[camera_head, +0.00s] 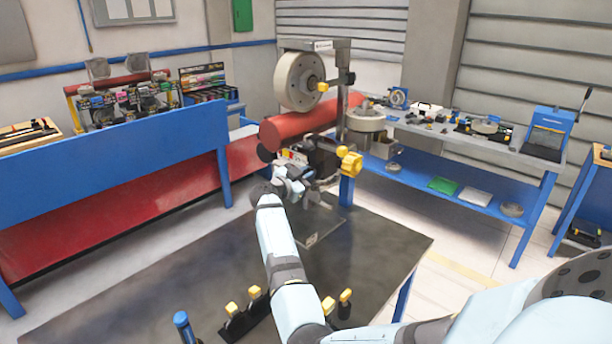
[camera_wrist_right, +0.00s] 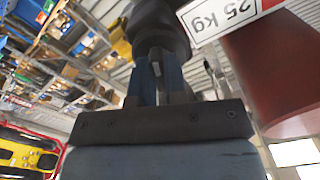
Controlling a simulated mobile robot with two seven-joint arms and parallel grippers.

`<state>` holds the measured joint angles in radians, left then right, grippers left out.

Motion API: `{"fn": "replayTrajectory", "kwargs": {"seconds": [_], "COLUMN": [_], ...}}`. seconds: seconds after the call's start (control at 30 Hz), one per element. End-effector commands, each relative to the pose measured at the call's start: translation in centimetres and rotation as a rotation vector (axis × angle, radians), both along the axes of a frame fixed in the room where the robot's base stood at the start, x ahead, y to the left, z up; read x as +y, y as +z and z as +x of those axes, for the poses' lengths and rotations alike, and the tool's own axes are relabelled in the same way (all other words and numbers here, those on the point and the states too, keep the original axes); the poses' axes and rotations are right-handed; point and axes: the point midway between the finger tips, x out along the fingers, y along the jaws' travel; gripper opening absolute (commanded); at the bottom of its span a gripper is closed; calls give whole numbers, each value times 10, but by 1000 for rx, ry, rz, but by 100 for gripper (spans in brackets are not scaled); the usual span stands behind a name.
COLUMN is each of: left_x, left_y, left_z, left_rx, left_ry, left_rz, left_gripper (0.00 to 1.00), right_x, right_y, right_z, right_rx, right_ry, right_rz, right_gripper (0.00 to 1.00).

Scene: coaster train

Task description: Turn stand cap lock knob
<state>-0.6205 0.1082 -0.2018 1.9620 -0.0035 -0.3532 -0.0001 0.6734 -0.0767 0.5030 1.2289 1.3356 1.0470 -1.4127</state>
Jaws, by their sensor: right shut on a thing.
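The stand (camera_head: 342,105) rises at the far edge of the dark table, with a pale wheel (camera_head: 299,81) at its top and a red cylinder (camera_head: 305,127) across it. Yellow knobs (camera_head: 349,162) sit on its right side. My right gripper (camera_head: 285,172) is at the stand's lower front, below the red cylinder. In the right wrist view its two fingers (camera_wrist_right: 157,72) are shut on a dark round knob (camera_wrist_right: 153,22). The fingers hide part of the knob, and its turn angle cannot be told. My left gripper is not in view.
The dark table (camera_head: 150,285) is mostly bare, with a row of yellow-topped pieces (camera_head: 255,292) and a blue-capped post (camera_head: 182,322) near the front. A blue bench (camera_head: 120,160) is at left, a workbench with tools (camera_head: 440,125) at right. A "25 kg" label (camera_wrist_right: 215,18) is close beside my gripper.

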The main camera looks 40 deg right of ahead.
Motion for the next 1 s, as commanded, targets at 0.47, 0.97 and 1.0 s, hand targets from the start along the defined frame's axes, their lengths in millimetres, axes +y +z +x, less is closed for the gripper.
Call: {"fn": "replayTrajectory", "kwargs": {"seconds": [0.47, 0.97, 1.0], "left_x": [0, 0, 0], "left_y": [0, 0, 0], "left_z": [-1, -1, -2], "left_rx": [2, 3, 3], "left_ry": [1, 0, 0], "left_rz": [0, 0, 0], "left_gripper": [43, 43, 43], "right_x": [-1, -1, -1], "right_y": [2, 3, 3], "right_z": [0, 0, 0], "right_rx": [349, 456, 456], "right_ry": [-1, -1, -1], "right_rz": [-32, -43, -43], "right_gripper": [0, 0, 0]}}
